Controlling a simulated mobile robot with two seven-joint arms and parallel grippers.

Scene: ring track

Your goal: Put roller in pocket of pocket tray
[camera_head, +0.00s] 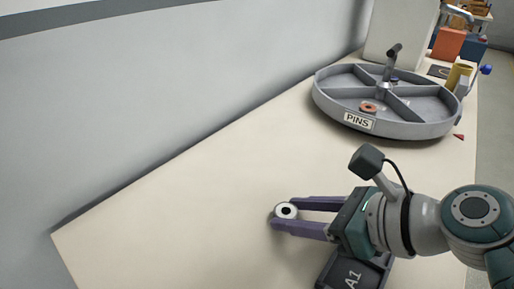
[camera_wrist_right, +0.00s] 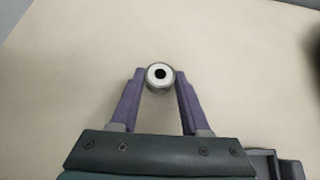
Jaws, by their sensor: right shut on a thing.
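The roller (camera_head: 287,211) is a short cylinder with a white end face and a dark centre hole. It is held between the purple fingertips of my right gripper (camera_head: 275,214), which is shut on it. It also shows in the right wrist view (camera_wrist_right: 160,76), between the two finger ends. How far it is above the table cannot be told. The pocket tray (camera_head: 330,275), dark grey and marked A1, lies at the lower edge of the head view, partly hidden under my right arm. Its corner shows at lower right in the wrist view (camera_wrist_right: 262,163). My left gripper is not in view.
A round grey divided tray (camera_head: 440,131) labelled PINS stands at the back right, with a reddish ring (camera_head: 368,107) in it. A yellow cup (camera_head: 458,76) and a small red piece (camera_head: 459,137) are nearby. The pale tabletop (camera_head: 170,225) is clear at left. A grey wall runs behind.

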